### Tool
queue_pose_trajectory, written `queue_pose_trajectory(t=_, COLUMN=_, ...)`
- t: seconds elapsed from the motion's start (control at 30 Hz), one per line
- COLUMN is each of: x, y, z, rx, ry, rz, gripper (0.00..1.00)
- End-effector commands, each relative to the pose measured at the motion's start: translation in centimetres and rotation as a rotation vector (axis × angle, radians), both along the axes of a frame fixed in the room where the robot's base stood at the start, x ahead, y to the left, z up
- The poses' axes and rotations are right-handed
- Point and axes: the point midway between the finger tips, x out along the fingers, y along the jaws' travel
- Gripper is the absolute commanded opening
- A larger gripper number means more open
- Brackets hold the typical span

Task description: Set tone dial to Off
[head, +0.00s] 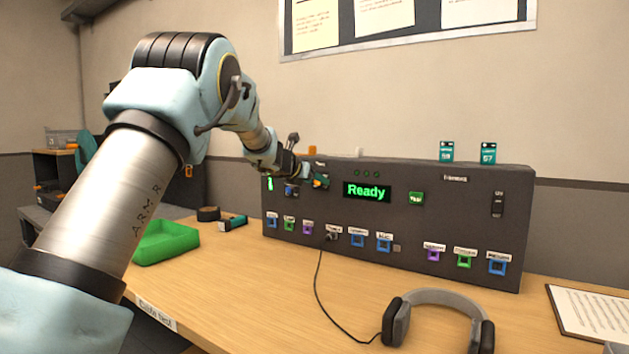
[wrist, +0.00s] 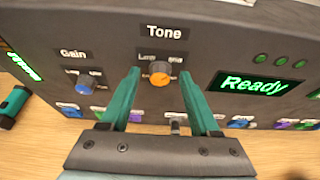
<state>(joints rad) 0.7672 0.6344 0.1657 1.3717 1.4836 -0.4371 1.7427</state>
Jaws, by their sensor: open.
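The tone dial (wrist: 159,79) is a small orange knob under the label "Tone" on the dark console front. Smaller labels around it are too small to read surely, and I cannot tell which one the knob points to. My gripper (wrist: 160,74) is open, with one teal finger to the left of the dial and one to the right. Gaps show between the fingers and the knob in the wrist view. In the head view my gripper (head: 318,182) is at the console's upper left, where it mostly hides the dial.
A blue gain dial (wrist: 88,85) sits left of the tone dial. A green "Ready" display (head: 367,191) is to the right. Several coloured sockets line the console's lower edge. A green tray (head: 166,242), headphones (head: 438,305) and a cable are on the desk.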

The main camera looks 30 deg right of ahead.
Motion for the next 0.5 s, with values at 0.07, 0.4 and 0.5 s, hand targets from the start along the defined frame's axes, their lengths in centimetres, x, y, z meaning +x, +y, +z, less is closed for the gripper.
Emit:
queue_pose_trajectory(t=0.07, x=-0.01, y=0.01, z=-0.01, rx=0.0, ry=0.0, rz=0.0, gripper=0.63)
queue_pose_trajectory(t=0.4, x=-0.01, y=0.04, z=0.02, rx=0.0, ry=0.0, rz=0.0, gripper=0.24)
queue_pose_trajectory(t=0.5, x=-0.01, y=0.04, z=0.02, rx=0.0, ry=0.0, rz=0.0, gripper=0.13)
